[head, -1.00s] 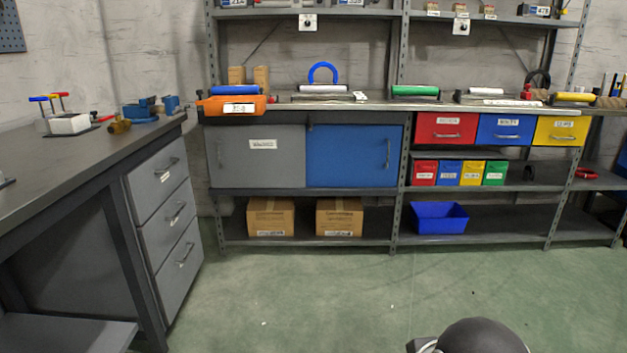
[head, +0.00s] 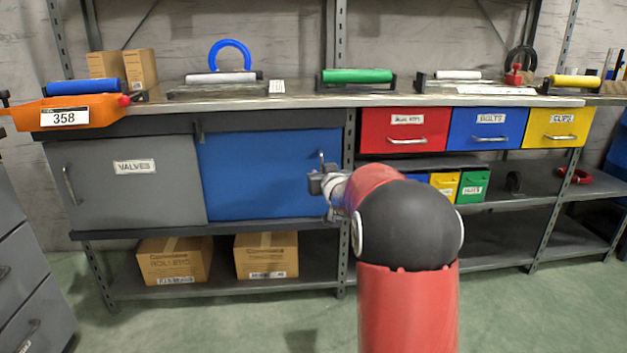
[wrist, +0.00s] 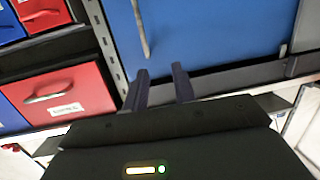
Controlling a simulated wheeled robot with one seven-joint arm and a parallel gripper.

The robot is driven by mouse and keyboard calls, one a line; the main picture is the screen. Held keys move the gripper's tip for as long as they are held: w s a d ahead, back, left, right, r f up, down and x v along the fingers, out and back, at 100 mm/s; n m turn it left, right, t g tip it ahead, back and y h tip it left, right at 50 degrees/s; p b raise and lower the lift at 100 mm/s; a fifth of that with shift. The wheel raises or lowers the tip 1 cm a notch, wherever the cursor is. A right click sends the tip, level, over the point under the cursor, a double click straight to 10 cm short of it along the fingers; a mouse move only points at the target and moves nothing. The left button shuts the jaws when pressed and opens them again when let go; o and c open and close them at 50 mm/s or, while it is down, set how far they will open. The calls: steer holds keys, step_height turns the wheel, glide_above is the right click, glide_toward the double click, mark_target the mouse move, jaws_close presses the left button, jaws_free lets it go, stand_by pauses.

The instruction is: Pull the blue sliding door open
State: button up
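The blue sliding door (head: 258,178) fills the right half of the cabinet front, beside the grey panel labelled VALVES (head: 128,182). Its upright metal handle (head: 321,160) is near the door's right edge, partly hidden by my gripper (head: 322,184). In the wrist view, the blue door (wrist: 225,28) fills the upper part, and the handle (wrist: 141,30) ends just beyond the left fingertip. My gripper (wrist: 160,80) has its two fingers apart, with nothing visible between them. The handle is not seen between the fingers, and I cannot tell whether a finger touches it.
A cabinet post (head: 349,160) stands right of the blue door. Red (head: 404,122), blue (head: 490,132) and yellow (head: 556,134) drawers are further right. Cardboard boxes (head: 266,256) stand on the shelf below.

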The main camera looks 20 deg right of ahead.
steer(key=t+y, duration=0.1)
steer(key=t, duration=0.1)
glide_toward(321, 170)
steer(key=w, duration=0.3)
steer(key=shift+n, duration=0.3)
steer(key=shift+w+d+f, duration=0.1)
steer(key=shift+w+d, duration=0.1)
steer(key=shift+w, duration=1.05)
steer(key=shift+w+d+f, duration=0.1)
steer(key=shift+w+d, duration=0.15)
steer(key=shift+w, duration=1)
steer(key=shift+w+d+f, duration=0.1)
steer(key=shift+w+d, duration=0.1)
steer(key=shift+w, duration=1)
steer(key=shift+c, duration=0.5)
jaws_close()
